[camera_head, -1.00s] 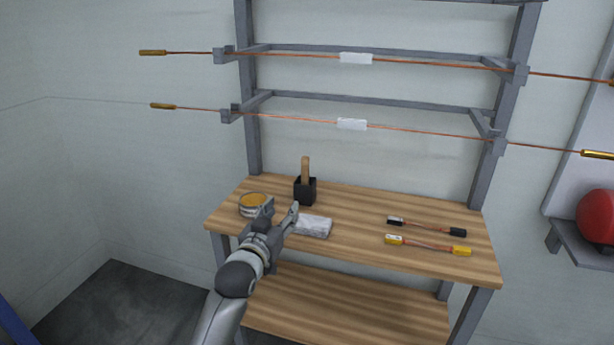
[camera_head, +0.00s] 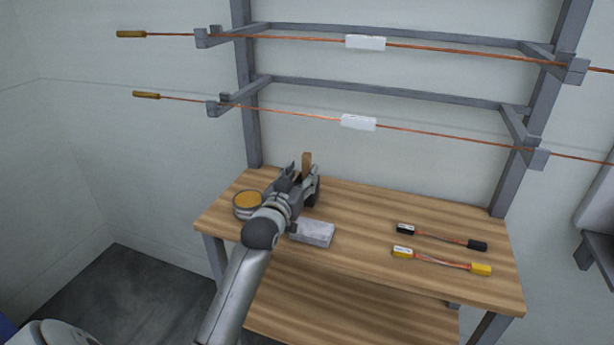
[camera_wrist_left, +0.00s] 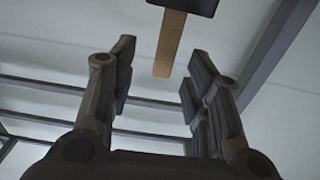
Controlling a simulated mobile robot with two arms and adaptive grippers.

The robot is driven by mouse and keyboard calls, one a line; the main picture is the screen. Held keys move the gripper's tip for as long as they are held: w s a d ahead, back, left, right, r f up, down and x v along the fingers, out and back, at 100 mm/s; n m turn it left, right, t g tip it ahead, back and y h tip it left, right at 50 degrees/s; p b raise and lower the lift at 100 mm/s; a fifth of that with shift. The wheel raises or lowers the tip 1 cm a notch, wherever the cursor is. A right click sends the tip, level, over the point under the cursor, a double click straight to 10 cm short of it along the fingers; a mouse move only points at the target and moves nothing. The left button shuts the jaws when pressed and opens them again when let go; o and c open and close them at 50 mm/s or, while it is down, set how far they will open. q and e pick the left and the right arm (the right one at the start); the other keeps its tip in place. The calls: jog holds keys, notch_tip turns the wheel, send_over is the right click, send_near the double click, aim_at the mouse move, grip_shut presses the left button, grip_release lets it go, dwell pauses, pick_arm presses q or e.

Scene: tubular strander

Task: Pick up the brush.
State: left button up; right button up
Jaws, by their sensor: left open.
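The brush (camera_head: 307,160) stands upright at the back left of the wooden table, its wooden handle pointing up. Its black lower part (camera_head: 317,190) is mostly hidden behind my left gripper (camera_head: 300,178); I cannot tell if this is bristles or a holder. My left gripper is open and empty, in front of the brush. In the left wrist view, the wooden handle (camera_wrist_left: 170,42) shows upside down beyond the gap between the open fingers (camera_wrist_left: 162,65), apart from both. The black part (camera_wrist_left: 190,6) is at the top edge. My right gripper is not in view.
A tin with orange contents (camera_head: 247,203) stands left of my gripper, and a grey-white block (camera_head: 313,233) lies in front of it. Black-ended (camera_head: 440,237) and yellow-ended (camera_head: 440,261) cables lie at right. A grey rack (camera_head: 400,94) with copper rods rises behind the table (camera_head: 365,220).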

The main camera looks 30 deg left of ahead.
aim_at(305, 165)
pick_arm(q)
jog(key=shift+w+a+f, duration=0.1)
jog(key=shift+w+a, duration=0.05)
jog(key=shift+w, duration=0.3)
jog(key=shift+w+a, duration=0.15)
jog(key=shift+w, duration=0.3)
jog(key=x, duration=0.4)
jog(key=shift+s+a+p, duration=0.15)
jog(key=shift+a+p, duration=0.1)
jog(key=shift+p, duration=0.15)
jog(key=shift+w, duration=0.3)
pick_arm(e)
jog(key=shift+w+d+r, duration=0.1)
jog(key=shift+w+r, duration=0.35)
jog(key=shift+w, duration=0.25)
pick_arm(q)
jog(key=shift+c, duration=0.9)
grip_shut()
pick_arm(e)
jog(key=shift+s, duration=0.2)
